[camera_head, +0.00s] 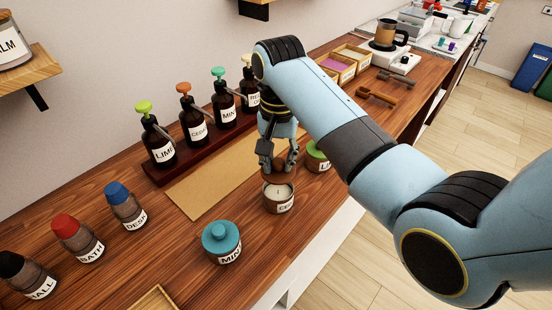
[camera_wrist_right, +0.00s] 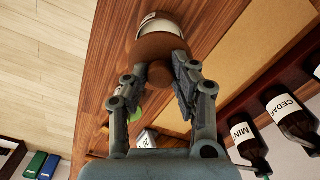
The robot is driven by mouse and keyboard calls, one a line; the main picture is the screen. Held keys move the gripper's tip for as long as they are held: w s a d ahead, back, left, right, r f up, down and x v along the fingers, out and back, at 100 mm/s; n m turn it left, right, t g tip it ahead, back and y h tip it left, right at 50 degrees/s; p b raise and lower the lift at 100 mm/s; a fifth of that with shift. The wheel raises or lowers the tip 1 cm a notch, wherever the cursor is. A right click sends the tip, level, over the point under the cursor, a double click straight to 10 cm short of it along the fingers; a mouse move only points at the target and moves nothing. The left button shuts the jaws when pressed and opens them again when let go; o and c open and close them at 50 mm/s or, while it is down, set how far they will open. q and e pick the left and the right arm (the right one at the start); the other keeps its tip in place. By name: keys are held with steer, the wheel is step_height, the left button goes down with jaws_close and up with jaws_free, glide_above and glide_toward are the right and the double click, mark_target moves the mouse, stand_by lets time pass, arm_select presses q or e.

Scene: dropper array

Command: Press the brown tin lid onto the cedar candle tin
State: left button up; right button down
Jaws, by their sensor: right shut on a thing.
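The cedar candle tin (camera_head: 279,204) stands open on the wooden counter, its pale wax and part of its label showing. My right gripper (camera_head: 278,164) is just above and behind it in the head view, shut on the brown tin lid (camera_head: 281,177). In the right wrist view the fingers (camera_wrist_right: 160,75) close around the knob of the lid (camera_wrist_right: 150,47). A labelled tin (camera_wrist_right: 162,22) shows past the lid there. The lid is above the tin's rim at its back side, and wax shows in front of it. My left gripper is not in view.
A green-lidded tin (camera_head: 317,157) stands close on the right, partly behind my arm. A teal-lidded mint tin (camera_head: 222,243) stands front left. Dropper bottles (camera_head: 158,147) stand in a rack behind a tan mat (camera_head: 212,182). Small bottles (camera_head: 76,238) line the left.

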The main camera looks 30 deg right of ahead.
mark_target(279, 173)
steer(key=shift+d, duration=0.1)
steer(key=shift+f, duration=0.55)
steer(key=shift+f+b, duration=0.7)
steer(key=shift+f, duration=0.9)
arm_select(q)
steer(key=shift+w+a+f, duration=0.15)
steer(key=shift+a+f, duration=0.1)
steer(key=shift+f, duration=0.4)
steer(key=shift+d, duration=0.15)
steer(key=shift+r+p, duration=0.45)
